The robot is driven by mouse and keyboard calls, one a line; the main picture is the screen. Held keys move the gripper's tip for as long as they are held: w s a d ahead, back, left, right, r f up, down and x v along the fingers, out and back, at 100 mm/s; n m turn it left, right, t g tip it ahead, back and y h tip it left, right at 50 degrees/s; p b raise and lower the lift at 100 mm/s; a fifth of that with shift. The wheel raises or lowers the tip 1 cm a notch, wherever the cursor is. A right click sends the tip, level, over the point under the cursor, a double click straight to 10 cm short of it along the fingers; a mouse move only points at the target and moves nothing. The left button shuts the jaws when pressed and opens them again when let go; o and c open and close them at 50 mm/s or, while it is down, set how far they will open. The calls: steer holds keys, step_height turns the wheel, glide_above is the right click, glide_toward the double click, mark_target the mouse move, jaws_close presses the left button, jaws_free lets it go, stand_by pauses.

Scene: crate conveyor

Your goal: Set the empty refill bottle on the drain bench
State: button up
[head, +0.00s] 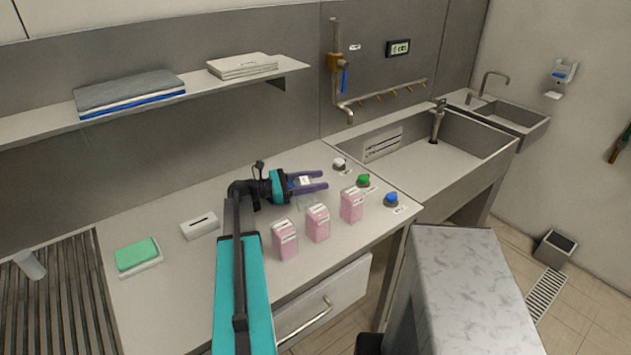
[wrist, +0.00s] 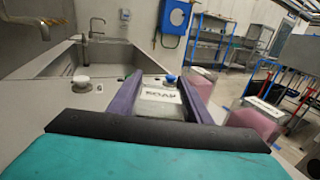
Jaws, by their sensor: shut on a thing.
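My gripper (head: 322,180) is over the counter, with its two purple fingers shut on a clear, pale refill bottle (head: 304,181). In the wrist view the bottle's top (wrist: 160,96) carries a white label reading SOAP and sits between the fingers. Its see-through body shows faintly below the fingers and looks empty; I cannot tell whether its base touches the counter. The drain bench (head: 62,287), with dark slats, is at the far left in the head view, beyond the green sponge.
Three pink-filled bottles (head: 318,223) stand in front of my gripper. White, green and blue knobs (head: 364,181) are to its right. A white box (head: 199,225) and a green sponge (head: 137,254) lie to the left. A whitish cylinder (head: 29,265) is on the slats. A shelf (head: 200,86) overhangs the back.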

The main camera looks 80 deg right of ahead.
mark_target(296, 184)
steer(key=shift+f, duration=0.1)
steer(key=o, duration=1.5)
steer(key=shift+w, duration=0.1)
steer(key=b+v, duration=0.3)
steer(key=v, duration=0.9)
steer(key=shift+w+a, duration=0.1)
steer(key=shift+w+a+b, duration=0.25)
steer(key=shift+w+b, duration=0.05)
steer(key=shift+w, duration=0.3)
